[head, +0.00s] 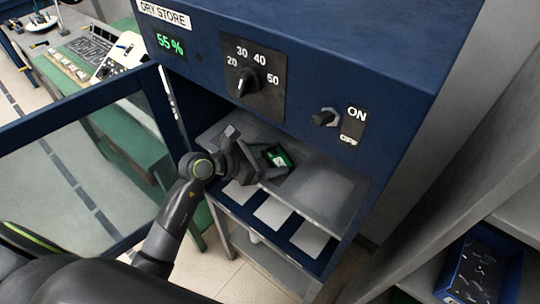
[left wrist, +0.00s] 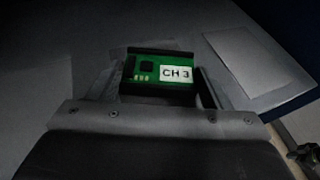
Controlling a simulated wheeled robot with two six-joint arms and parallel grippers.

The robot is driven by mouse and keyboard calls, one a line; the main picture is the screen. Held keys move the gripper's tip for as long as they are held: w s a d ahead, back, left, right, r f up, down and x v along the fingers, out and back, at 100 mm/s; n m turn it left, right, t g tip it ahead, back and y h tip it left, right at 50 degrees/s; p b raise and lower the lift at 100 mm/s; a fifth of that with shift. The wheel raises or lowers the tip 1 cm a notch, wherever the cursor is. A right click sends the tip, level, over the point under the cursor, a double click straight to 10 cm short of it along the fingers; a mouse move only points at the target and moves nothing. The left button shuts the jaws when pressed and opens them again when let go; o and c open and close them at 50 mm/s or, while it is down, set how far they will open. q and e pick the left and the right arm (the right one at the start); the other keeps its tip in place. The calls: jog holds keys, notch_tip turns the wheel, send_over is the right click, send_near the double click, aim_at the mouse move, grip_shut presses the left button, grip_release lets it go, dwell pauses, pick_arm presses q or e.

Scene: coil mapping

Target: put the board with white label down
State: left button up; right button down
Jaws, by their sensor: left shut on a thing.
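The board with the white label (head: 277,157) is small and green and is at the upper shelf of the blue dry store cabinet. In the left wrist view the board (left wrist: 150,72) shows a white label reading CH 3, a dark chip and small gold pads. My left gripper (head: 262,160) is shut on the board, with its fingers (left wrist: 160,75) along the board's edges. The grey shelf (head: 325,190) is under the board; whether the board touches it I cannot tell. My right gripper is not in view.
The cabinet's glass door (head: 90,170) stands open at the left. White rectangles (head: 272,212) lie along the cabinet's front, and one pale rectangle (left wrist: 245,60) lies right of the board. A knob (head: 245,84) and ON/OFF switch (head: 325,117) are above. A blue bin (head: 480,268) is at lower right.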

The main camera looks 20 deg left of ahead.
pick_arm(q)
jog(key=shift+w+d+f, duration=0.1)
jog(key=shift+w+f, duration=0.1)
jog(key=shift+f, duration=0.1)
jog(key=shift+f, duration=0.2)
jog(key=o, duration=1)
jog(key=shift+o, duration=0.2)
jog(key=shift+r, duration=0.15)
